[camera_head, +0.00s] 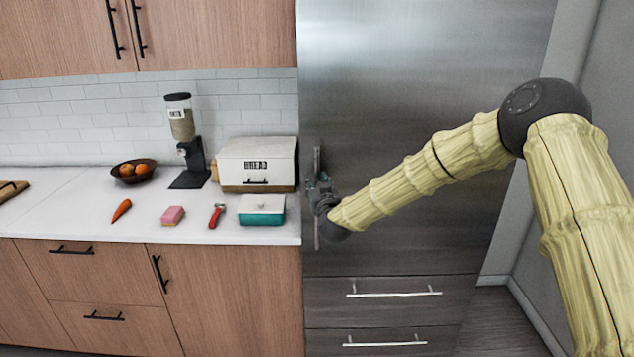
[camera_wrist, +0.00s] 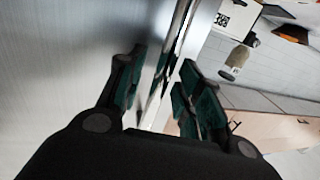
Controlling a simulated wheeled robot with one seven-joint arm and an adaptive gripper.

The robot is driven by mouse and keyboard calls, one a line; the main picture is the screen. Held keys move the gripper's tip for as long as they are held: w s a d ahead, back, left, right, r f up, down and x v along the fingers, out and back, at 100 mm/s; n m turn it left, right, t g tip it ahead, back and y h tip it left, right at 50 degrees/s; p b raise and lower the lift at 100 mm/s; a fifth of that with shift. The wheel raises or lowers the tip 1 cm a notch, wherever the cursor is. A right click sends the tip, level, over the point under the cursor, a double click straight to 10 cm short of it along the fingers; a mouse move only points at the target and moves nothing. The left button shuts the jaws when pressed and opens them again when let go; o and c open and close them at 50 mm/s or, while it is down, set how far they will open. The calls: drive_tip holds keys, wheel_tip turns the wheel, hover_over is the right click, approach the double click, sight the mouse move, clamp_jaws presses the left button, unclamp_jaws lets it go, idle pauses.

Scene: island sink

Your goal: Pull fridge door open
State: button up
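The fridge door (camera_head: 420,80) is a tall brushed-steel panel at the centre of the head view and looks closed. Its upright metal handle (camera_head: 317,160) runs along the door's left edge. My gripper (camera_head: 319,183) is at the handle, its fingers largely hidden there by my wrist. In the wrist view my gripper (camera_wrist: 162,88) has its dark green finger pads apart, with the shiny handle (camera_wrist: 180,35) passing between them. A gap shows beside the handle, so the fingers look open around it. The fridge door (camera_wrist: 60,60) fills the left of the wrist view.
Two fridge drawers with bar handles (camera_head: 394,292) are below the door. The white counter (camera_head: 70,215) on the left holds a bread box (camera_head: 257,155), a teal dish (camera_head: 262,212), a dispenser (camera_head: 181,125) and a fruit bowl (camera_head: 134,172). A grey wall (camera_head: 600,110) stands at the right.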

clamp_jaws()
idle(0.3)
